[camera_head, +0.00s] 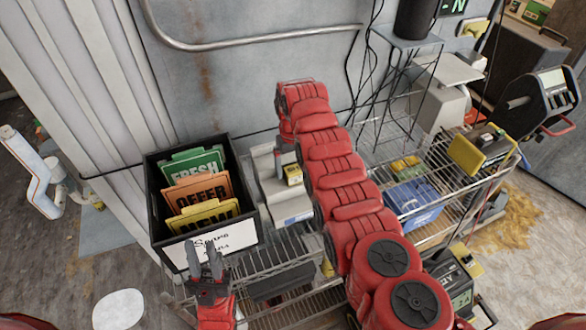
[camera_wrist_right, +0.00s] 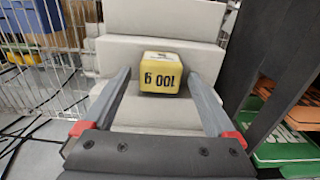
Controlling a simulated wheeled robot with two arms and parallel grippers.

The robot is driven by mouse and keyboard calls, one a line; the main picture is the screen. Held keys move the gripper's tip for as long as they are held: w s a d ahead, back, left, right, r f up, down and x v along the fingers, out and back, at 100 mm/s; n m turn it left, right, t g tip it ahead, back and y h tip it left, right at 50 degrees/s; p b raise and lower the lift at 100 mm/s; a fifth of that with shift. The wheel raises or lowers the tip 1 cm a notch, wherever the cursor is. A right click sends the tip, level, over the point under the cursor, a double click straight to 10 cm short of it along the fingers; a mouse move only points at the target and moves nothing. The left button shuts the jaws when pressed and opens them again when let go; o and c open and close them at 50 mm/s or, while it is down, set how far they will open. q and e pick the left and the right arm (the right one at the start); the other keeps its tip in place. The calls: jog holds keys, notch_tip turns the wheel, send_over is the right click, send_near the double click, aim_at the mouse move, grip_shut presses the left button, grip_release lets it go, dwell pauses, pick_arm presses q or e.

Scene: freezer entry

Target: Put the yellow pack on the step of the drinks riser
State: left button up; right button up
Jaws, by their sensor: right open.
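The yellow pack (camera_wrist_right: 161,73) has a pale top and black "100 g" print, upside down in the right wrist view. It rests on a step of the pale stepped riser (camera_wrist_right: 160,113), against a higher step. It also shows in the head view (camera_head: 292,174), on the riser (camera_head: 270,188) beside the black crate. My right gripper (camera_wrist_right: 162,88) is open, its fingers on either side of the pack with gaps visible. In the head view my right arm hides part of the riser. My left gripper (camera_head: 206,260) is open and empty in front of the crate.
The black crate (camera_head: 252,205) with green, orange and yellow signs stands left of the riser. A blue bin (camera_head: 415,207) is right of my right arm on the wire rack (camera_head: 270,262). A scale (camera_head: 450,90) and a wall rail (camera_head: 250,42) are behind.

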aim_at(293, 168)
notch_tip(293, 168, up, 7)
jog(key=b, duration=0.3)
jog(key=shift+r+p, duration=0.45)
jog(key=shift+r, duration=1.65)
jog(key=shift+f, duration=0.1)
